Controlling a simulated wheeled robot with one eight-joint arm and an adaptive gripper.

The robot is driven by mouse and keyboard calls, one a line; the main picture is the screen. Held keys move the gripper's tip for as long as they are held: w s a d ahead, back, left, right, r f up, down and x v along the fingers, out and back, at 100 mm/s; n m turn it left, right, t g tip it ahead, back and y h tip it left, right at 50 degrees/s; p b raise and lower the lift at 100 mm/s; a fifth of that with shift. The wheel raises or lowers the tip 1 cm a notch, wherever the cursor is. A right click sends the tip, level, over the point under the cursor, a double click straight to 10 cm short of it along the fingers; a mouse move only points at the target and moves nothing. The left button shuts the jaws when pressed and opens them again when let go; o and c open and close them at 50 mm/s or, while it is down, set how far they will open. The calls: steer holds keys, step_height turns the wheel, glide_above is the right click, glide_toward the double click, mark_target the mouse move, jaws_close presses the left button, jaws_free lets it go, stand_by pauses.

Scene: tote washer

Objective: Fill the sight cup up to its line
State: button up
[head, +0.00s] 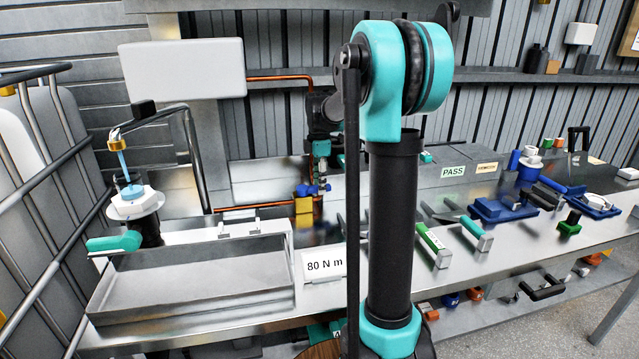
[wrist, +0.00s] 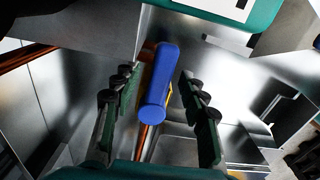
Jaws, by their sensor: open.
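My gripper (wrist: 160,108) is open in the wrist view, with one finger on each side of a blue rounded handle (wrist: 158,85). Gaps show between the handle and both fingers. In the head view, a small blue valve (head: 312,189) is at the lower end of the copper pipe, just below my gripper (head: 322,172). A yellow part (head: 304,204) is beside it. At the left, a brass-ended spout (head: 118,138) has a light-blue column below it, reaching a white flanged fitting (head: 135,203). I cannot make out a sight cup or its line for certain.
A shallow steel tray (head: 190,278) fills the bench's left front. A teal handle (head: 114,242) is at its left, near a caged white tank (head: 22,165). An "80 N m" sign (head: 324,265) is in front. Tools and blue fixtures (head: 500,208) occupy the right bench.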

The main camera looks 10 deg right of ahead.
step_height(320, 180, up, 12)
stand_by(0.5)
steer(key=shift+r, duration=0.1)
stand_by(1.5)
step_height(320, 180, up, 5)
step_height(320, 180, down, 17)
steer(key=shift+f, duration=0.1)
stand_by(0.5)
jaws_close()
stand_by(0.3)
